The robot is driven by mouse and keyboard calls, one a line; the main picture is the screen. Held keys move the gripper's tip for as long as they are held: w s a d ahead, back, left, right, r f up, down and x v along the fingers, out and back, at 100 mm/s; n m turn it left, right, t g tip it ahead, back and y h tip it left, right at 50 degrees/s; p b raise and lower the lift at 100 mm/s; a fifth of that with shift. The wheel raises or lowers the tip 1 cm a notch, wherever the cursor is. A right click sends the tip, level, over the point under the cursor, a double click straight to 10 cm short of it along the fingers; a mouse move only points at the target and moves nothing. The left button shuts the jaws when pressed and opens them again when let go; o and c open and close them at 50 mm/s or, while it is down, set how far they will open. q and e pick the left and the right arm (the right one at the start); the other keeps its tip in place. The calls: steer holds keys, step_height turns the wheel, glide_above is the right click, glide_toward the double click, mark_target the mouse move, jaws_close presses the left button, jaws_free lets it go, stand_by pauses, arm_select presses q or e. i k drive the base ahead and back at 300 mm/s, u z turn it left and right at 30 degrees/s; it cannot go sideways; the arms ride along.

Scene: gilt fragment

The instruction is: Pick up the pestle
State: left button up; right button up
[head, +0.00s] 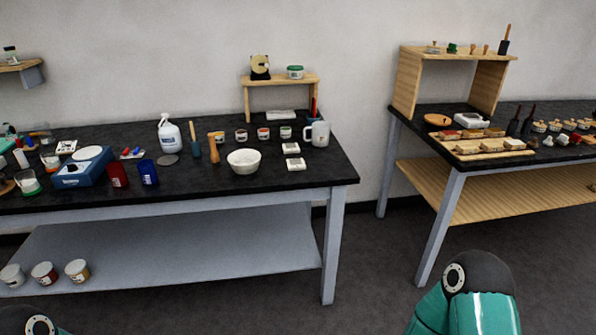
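A brown wooden, pestle-shaped piece (214,149) stands upright on the black-topped left table in the head view. I take it to be the pestle, though it is small here. A white bowl (243,162) stands just right of it, apart from or barely beside it; I cannot tell if they touch. Neither of my grippers is in view. Only parts of my arms show at the bottom edge, well short of the table.
The left table (300,183) carries a spray bottle (169,135), a blue device (82,168), red and blue cups, small jars and a white mug (317,134). A low wooden shelf (282,82) stands behind. A gap separates it from the right table (455,165). Floor in front is clear.

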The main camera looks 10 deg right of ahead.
mark_target(214, 155)
steer(key=k, duration=0.6)
steer(key=z, duration=0.6)
steer(key=i, duration=2)
steer(key=u, duration=0.6)
